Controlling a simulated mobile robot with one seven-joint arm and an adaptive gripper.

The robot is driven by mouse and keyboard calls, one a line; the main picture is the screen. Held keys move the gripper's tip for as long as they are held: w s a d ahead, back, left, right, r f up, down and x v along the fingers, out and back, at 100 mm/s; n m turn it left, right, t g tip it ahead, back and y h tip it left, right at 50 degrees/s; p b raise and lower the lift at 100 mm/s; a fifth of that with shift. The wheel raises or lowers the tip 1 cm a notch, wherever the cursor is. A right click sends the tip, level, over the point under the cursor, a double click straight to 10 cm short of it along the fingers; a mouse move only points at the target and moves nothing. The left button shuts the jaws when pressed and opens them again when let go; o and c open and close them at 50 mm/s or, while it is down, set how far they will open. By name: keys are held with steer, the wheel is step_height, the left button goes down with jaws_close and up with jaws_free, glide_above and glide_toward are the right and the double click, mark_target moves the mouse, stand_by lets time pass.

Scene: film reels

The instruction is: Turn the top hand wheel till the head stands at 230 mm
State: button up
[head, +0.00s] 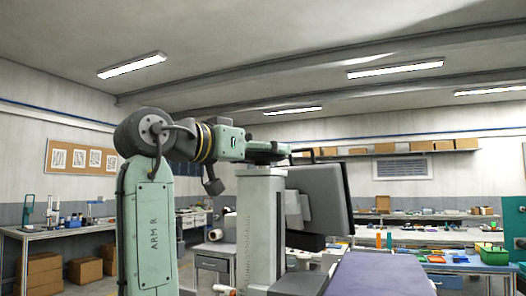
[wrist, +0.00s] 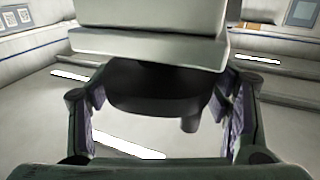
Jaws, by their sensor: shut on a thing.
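A pale grey column (head: 262,225) stands upright in the head view, with my gripper (head: 268,151) at its top. In the wrist view the dark round hand wheel (wrist: 150,92) with a short handle peg (wrist: 190,124) sits below the pale column top (wrist: 150,45). My gripper (wrist: 158,98) has one finger on each side of the wheel and is shut on it. The wheel is hidden behind my gripper in the head view. A dark grey panel-like body (head: 322,200) is beside the column on the right. The scale reading cannot be made out.
A purple-topped surface (head: 375,275) lies at the front right. Workbenches with a green bin (head: 494,255) and small items stand behind on the right. A bench (head: 60,230) and cardboard boxes (head: 85,271) are at the left. The space above my arm is clear.

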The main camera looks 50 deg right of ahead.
steer(key=m+g+y, duration=0.1)
steer(key=m+g, duration=0.1)
steer(key=g, duration=0.1)
steer(key=m+g+y, duration=0.1)
steer(key=m+g, duration=0.2)
steer(key=g, duration=0.1)
steer(key=shift+g, duration=0.3)
steer(key=shift+m+g+y, duration=0.6)
steer(key=shift+g, duration=0.2)
steer(key=shift+m+g+y, duration=0.6)
steer(key=shift+g, duration=0.1)
steer(key=o, duration=1.2)
steer(key=shift+n+t+h, duration=0.3)
steer(key=shift+t, duration=0.1)
